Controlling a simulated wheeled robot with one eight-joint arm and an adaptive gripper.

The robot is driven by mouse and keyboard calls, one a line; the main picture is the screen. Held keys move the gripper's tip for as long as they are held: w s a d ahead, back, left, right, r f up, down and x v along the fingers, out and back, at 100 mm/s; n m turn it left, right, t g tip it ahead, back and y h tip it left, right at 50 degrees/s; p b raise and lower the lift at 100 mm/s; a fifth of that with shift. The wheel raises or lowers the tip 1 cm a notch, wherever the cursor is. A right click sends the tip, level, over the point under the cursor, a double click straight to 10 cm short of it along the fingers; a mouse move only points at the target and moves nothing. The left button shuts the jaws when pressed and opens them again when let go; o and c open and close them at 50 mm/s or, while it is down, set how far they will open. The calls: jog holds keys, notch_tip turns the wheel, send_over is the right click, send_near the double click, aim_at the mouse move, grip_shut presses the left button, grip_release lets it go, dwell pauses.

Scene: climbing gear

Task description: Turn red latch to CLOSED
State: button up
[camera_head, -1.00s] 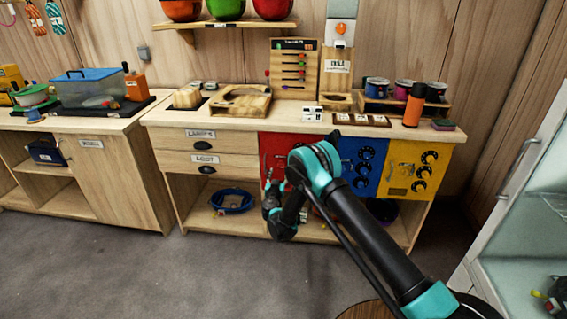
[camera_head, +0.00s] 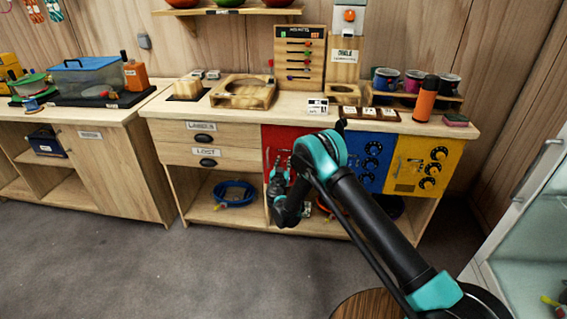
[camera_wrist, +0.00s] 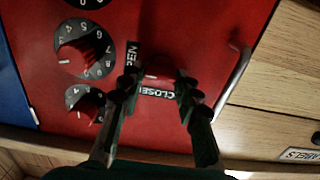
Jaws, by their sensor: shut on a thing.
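The red panel (camera_head: 273,138) is on the front of the bench, beside the drawers. It fills much of the wrist view (camera_wrist: 210,30). The red latch (camera_wrist: 152,73) is small and dark in shadow, with a pale mark on it. An OPEN label (camera_wrist: 132,54) lies to its left and a CLOSED label (camera_wrist: 153,92) lies below it. My gripper (camera_wrist: 157,84) has one finger on each side of the latch and is shut on it. In the head view, my gripper (camera_head: 278,177) is in front of the red panel. The latch's exact angle is hard to tell.
Numbered red dials (camera_wrist: 82,50) sit left of the latch in the wrist view. A metal handle (camera_wrist: 232,82) stands out to its right. A blue coil (camera_head: 233,193) lies on the lower shelf.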

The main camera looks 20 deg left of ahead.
dwell(0.3)
jog(key=n, duration=0.4)
jog(key=shift+n, duration=0.4)
jog(key=shift+s+a+f+n, duration=0.1)
jog(key=shift+n, duration=3.15)
jog(key=shift+a+f+n, duration=0.1)
jog(key=shift+n, duration=3.15)
jog(key=shift+c, duration=0.3)
jog(key=o, duration=1.2)
jog(key=shift+c, duration=0.2)
